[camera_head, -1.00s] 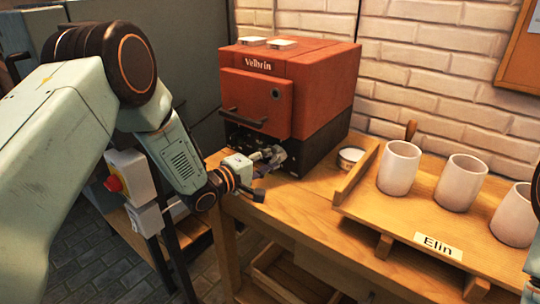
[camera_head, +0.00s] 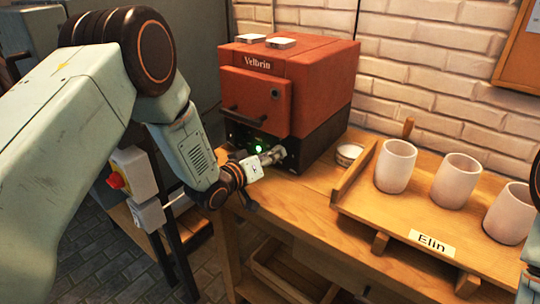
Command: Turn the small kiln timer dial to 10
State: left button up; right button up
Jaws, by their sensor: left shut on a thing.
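The small kiln (camera_head: 316,80) is a red box marked "Velbrin" on a black base, standing at the back left of the wooden table. A green light (camera_head: 259,148) glows on the front of its black base. My left gripper (camera_head: 273,155) is at the right part of that front panel, shut on the timer dial. The fingers and wrist hide the dial and its markings, so its setting cannot be read. My right gripper is out of view; only a bit of my right arm shows at the right edge.
A wooden tray (camera_head: 400,222) labelled "Elin" holds three pale cups (camera_head: 396,166) right of the kiln. A small round bowl (camera_head: 349,154) sits between kiln and tray. A grey box with a red button (camera_head: 115,180) stands left of the table. The table front is clear.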

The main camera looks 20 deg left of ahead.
pick_arm(q)
jog(key=m, duration=0.2)
jog(key=m+y, duration=0.1)
jog(key=m, duration=0.1)
jog(key=shift+d, duration=0.25)
jog(key=m+t+b, duration=0.1)
jog(key=m, duration=0.2)
jog(key=shift+f+m+y, duration=0.1)
jog(key=shift+m+y, duration=0.3)
jog(key=m+b, duration=0.1)
jog(key=m, duration=0.3)
jog(key=shift+s+f+t+y, duration=0.1)
jog(key=shift+f+t+y, duration=0.05)
jog(key=shift+t+y, duration=0.25)
jog(key=shift+m+t+b, duration=0.4)
jog(key=shift+m+b, duration=0.55)
jog(key=shift+m, duration=1.25)
jog(key=o, duration=0.8)
jog(key=shift+f, duration=0.1)
jog(key=o, duration=0.3)
